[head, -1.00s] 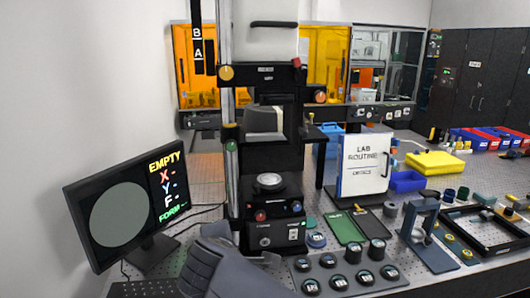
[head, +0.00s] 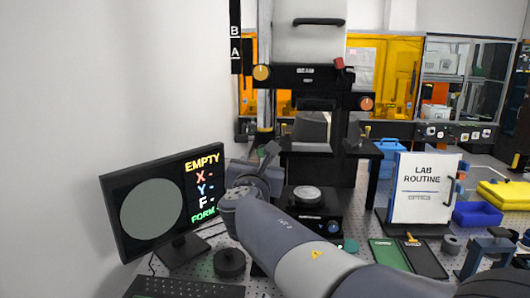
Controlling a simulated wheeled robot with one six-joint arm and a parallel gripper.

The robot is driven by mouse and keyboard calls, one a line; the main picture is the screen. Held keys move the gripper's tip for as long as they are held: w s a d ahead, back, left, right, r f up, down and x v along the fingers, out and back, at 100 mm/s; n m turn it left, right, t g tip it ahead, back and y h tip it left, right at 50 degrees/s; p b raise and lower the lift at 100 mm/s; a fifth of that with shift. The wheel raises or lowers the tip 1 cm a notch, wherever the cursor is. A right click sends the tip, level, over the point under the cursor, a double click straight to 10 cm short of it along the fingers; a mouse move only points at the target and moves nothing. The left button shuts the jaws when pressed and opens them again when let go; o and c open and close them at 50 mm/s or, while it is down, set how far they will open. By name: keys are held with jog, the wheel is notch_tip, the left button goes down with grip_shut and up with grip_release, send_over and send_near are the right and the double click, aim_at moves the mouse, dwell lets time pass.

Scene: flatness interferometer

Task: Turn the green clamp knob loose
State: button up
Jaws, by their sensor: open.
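My gripper (head: 268,153) is in the head view, raised in front of the instrument's left column, with my arm reaching up to it from the lower right. Its jaws are open and I see nothing between them. The green clamp knob is not visible now; the part of the column where it sat is behind my gripper. I cannot tell whether the jaws touch it. The interferometer (head: 301,76) stands behind my gripper, with a yellow knob (head: 261,73) and an orange knob (head: 366,104) higher up. A round stage (head: 307,194) sits low on it.
A monitor (head: 165,200) reading EMPTY stands close at the left, beside my gripper. A keyboard (head: 188,288) and a dark disc (head: 229,263) lie in front. The lab routine binder (head: 423,188) and blue bins (head: 478,214) are at the right.

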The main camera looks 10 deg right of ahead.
aim_at(262, 154)
jog(key=p+x, duration=0.1)
jog(key=x, duration=0.5)
jog(key=shift+w, duration=0.15)
jog(key=shift+c, duration=0.3)
jog(key=c, duration=0.9)
